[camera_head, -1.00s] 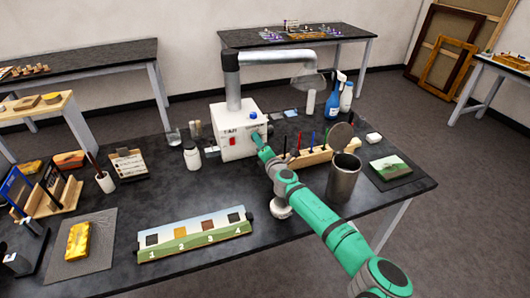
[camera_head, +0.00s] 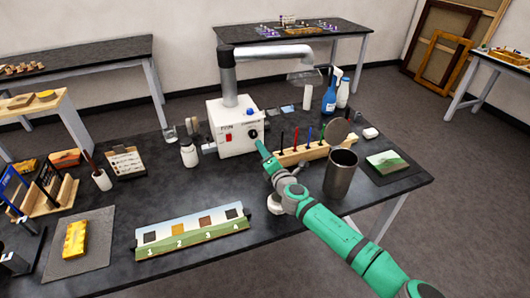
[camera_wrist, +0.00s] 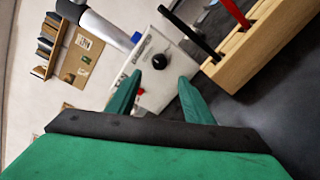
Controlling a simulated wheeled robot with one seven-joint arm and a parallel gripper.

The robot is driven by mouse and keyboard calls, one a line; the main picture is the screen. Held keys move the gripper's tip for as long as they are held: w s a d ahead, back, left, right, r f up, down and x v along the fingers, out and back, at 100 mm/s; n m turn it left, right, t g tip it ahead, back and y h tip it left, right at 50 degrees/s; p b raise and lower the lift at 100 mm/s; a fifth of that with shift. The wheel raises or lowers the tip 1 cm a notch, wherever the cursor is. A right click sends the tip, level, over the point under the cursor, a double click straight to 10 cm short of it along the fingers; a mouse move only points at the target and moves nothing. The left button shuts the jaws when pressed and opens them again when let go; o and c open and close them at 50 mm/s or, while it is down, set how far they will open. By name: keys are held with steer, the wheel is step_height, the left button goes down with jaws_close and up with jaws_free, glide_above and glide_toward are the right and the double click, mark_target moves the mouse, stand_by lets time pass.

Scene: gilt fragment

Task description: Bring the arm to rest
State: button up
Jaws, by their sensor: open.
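My green arm reaches from the lower right over the black table in the head view. My gripper (camera_wrist: 158,100) is open in the wrist view, its two green fingers apart with nothing between them. It points at the front of the white box-shaped machine (camera_head: 229,142), which has a black knob (camera_wrist: 160,62) and a red switch (camera_head: 228,137). In the head view the fingertips are close to the knob (camera_head: 253,134); whether they touch it I cannot tell. In the wrist view the knob shows beyond the fingers, with a gap.
A wooden rack (camera_head: 303,151) with coloured tools stands right of the gripper, close to it. A metal canister (camera_head: 340,176) stands beside my arm. A numbered strip (camera_head: 192,232) lies at the front. A white jar (camera_head: 189,153) stands left of the machine. The front middle table is mostly clear.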

steer(key=shift+a, duration=0.1)
